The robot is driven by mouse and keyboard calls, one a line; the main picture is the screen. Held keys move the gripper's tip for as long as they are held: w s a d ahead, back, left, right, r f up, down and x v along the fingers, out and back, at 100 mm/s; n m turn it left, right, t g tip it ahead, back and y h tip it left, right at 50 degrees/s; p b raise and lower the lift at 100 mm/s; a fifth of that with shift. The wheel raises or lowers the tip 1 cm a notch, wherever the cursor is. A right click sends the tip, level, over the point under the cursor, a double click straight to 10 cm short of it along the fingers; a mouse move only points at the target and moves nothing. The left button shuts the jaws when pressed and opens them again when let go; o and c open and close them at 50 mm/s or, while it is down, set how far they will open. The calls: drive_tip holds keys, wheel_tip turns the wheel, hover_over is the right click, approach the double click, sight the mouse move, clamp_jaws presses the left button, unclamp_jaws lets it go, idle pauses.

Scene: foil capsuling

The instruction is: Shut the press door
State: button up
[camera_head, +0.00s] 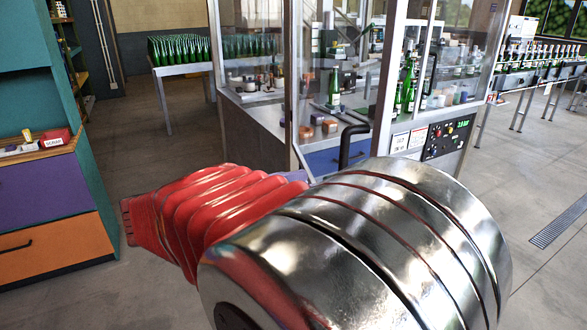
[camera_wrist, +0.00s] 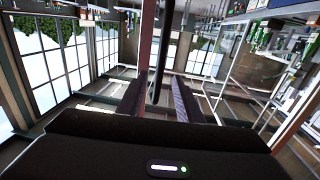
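The press (camera_head: 325,160) is a glass-walled metal cabinet in the middle of the head view. Tall framed glass panes (camera_head: 345,60) form its front; whether one stands ajar is hard to tell. A black curved bar (camera_head: 349,143) shows low at its front, partly behind my arm. In the wrist view, my gripper (camera_wrist: 157,92) has its two dark fingers apart. A dark upright bar (camera_wrist: 161,45) runs between them in the picture, beside a pale pinkish frame edge (camera_wrist: 148,45). Whether the fingers touch the bar cannot be told. My arm hides my gripper in the head view.
Green bottles (camera_head: 408,88) and a control panel (camera_head: 447,138) are at the press's right. A table of bottles (camera_head: 180,50) stands behind left. A teal cabinet with purple and orange drawers (camera_head: 50,195) is at left. A conveyor (camera_head: 535,70) is at right. Open floor lies right.

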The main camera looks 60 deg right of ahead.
drive_tip(key=x, duration=0.9)
drive_tip(key=shift+s+d, duration=0.2)
drive_tip(key=shift+d, duration=0.15)
drive_tip(key=shift+c, duration=0.6)
clamp_jaws()
